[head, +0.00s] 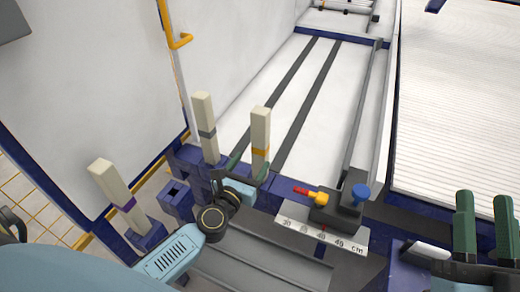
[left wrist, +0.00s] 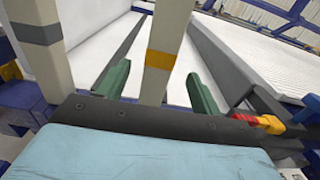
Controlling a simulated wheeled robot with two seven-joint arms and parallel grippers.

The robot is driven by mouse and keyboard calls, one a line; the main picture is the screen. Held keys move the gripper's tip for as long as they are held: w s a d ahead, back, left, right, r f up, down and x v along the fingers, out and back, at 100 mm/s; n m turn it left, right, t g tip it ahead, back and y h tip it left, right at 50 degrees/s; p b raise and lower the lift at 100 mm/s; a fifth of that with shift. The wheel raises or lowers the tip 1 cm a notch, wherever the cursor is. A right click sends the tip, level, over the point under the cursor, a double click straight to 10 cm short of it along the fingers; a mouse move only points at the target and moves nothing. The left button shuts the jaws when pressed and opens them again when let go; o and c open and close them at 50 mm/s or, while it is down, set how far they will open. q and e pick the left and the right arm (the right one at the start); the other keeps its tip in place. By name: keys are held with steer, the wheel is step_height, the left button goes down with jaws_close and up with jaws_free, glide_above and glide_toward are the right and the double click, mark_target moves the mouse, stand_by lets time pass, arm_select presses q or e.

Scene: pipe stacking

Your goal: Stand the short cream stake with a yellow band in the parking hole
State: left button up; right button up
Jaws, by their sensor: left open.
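The cream stake with a yellow band (head: 261,128) stands upright at the blue rail; its foot is hidden behind my left gripper. My left gripper (head: 251,164) is low beside it, open. In the left wrist view the yellow-banded stake (left wrist: 162,58) rises between the two green fingers of my left gripper (left wrist: 160,85), with gaps on both sides. An empty square hole in a blue block (head: 174,190) lies to the left of my left gripper; I cannot tell if it is the parking hole. My right gripper (head: 485,218) is at the right edge, fingers apart and empty.
A grey-banded stake (head: 205,120) stands just left of the yellow-banded one, and a purple-banded stake (head: 114,184) stands further left in a blue socket. A stop with a blue knob (head: 361,192) and a centimetre scale (head: 325,238) are to the right.

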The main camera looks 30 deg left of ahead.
mark_target(258, 153)
arm_select(q)
steer(key=w, duration=0.7)
steer(key=shift+w+a+f+b, duration=0.1)
steer(key=shift+w+a+b, duration=0.1)
steer(key=shift+w+b, duration=0.15)
steer(key=shift+w, duration=0.65)
arm_select(e)
steer(key=shift+s+d+r+t, duration=0.1)
steer(key=shift+s+r+t, duration=0.35)
steer(key=shift+t, duration=0.35)
arm_select(q)
steer(key=shift+c, duration=0.2)
arm_select(e)
steer(key=shift+w, duration=0.1)
